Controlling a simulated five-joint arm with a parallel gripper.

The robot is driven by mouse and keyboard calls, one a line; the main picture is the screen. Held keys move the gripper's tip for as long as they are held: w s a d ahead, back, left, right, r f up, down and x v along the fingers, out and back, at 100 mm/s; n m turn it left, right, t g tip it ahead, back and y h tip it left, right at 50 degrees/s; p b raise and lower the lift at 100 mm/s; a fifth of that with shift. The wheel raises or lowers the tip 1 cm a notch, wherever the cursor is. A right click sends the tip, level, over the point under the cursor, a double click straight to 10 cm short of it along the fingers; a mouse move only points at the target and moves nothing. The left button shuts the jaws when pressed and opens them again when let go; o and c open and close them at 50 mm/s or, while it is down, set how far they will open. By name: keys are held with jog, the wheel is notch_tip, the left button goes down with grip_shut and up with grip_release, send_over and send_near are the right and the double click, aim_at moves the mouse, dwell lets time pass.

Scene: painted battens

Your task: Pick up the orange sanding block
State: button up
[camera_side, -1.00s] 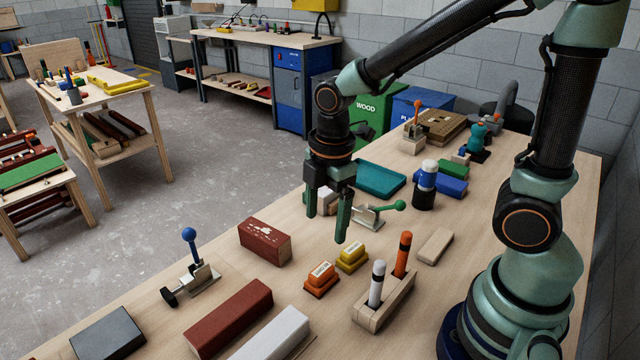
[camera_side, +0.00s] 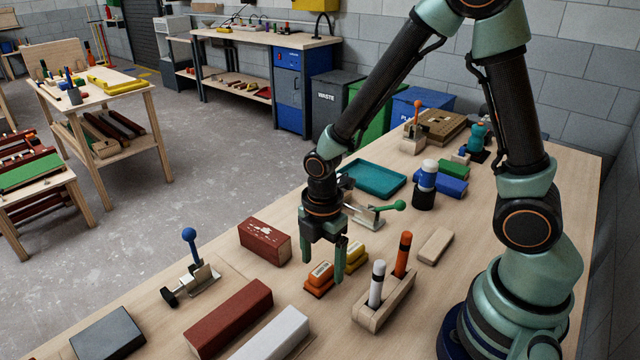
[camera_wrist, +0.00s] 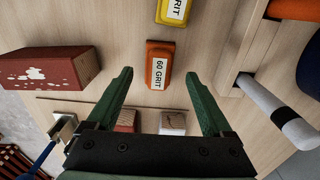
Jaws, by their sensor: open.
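The orange sanding block (camera_side: 319,278) lies on the wooden bench top, its label facing up. In the wrist view the orange block (camera_wrist: 159,66) reads "60 GRIT" and lies ahead of the fingers, roughly centred between them. My gripper (camera_side: 322,268) is open and empty, its fingers pointing down close to the block. In the wrist view my gripper (camera_wrist: 160,85) shows both green fingers apart. I cannot tell from the side view whether a finger touches the block.
A yellow sanding block (camera_side: 355,258) lies just beside the orange one, partly behind a finger. A wooden holder (camera_side: 385,303) with a white and an orange marker stands close on the right. A red-brown painted block (camera_side: 265,240) lies to the left, a longer batten (camera_side: 229,318) nearer the front.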

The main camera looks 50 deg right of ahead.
aim_at(322, 269)
jog(key=shift+w+f, duration=0.1)
jog(key=shift+f, duration=1.75)
grip_shut()
